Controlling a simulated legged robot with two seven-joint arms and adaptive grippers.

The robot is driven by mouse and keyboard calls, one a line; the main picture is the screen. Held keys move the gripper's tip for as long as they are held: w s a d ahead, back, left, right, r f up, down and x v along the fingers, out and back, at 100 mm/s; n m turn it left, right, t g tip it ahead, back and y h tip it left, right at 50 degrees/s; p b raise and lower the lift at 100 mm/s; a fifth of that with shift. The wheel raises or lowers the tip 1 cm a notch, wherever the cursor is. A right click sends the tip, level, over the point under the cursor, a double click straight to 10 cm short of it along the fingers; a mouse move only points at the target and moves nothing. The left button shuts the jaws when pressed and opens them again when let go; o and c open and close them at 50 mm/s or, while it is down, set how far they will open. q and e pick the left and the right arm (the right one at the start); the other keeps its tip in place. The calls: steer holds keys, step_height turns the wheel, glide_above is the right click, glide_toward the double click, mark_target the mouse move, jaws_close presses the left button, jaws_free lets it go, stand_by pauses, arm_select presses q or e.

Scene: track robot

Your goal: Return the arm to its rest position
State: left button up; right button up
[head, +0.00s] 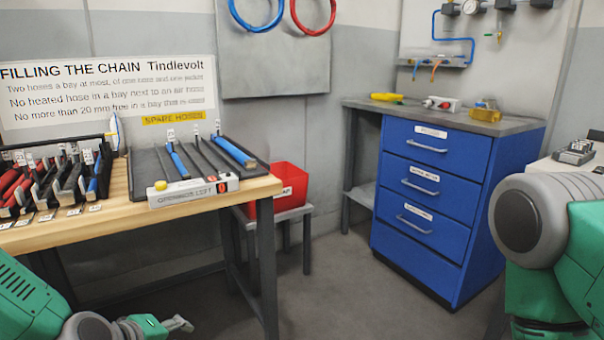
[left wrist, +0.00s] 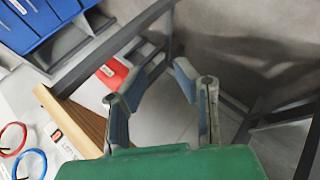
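My left gripper (head: 178,324) is at the bottom left of the head view, low in front of the workbench (head: 120,236) and below its top. In the left wrist view my left gripper (left wrist: 168,68) has its two fingers apart, with nothing between them. My right arm (head: 560,240) shows at the right edge of the head view as green and grey links. My right gripper is out of view.
The bench holds a rack of hoses (head: 50,185) and a dark tray (head: 205,160) with blue hoses. A red bin (head: 290,187) stands on a low stand beyond the bench. A blue drawer cabinet (head: 425,205) stands right of centre. Floor between is clear.

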arm_select(q)
steer(key=s+f+m+g+y, duration=0.1)
steer(key=s+f+m+g, duration=0.45)
steer(key=s+f, duration=0.8)
steer(key=s+a+f+m+g+y, duration=0.1)
steer(key=s+a+f+m, duration=0.15)
steer(key=s, duration=0.55)
steer(key=s+a+f+m+g+y, duration=0.1)
steer(key=s+a+m+g, duration=0.15)
steer(key=s, duration=0.45)
step_height(320, 180, up, 13)
steer(key=p, duration=1.3)
steer(key=shift+w+d+m+t, duration=0.15)
steer(key=shift+d+m+t, duration=0.1)
steer(key=shift+m+t, duration=0.15)
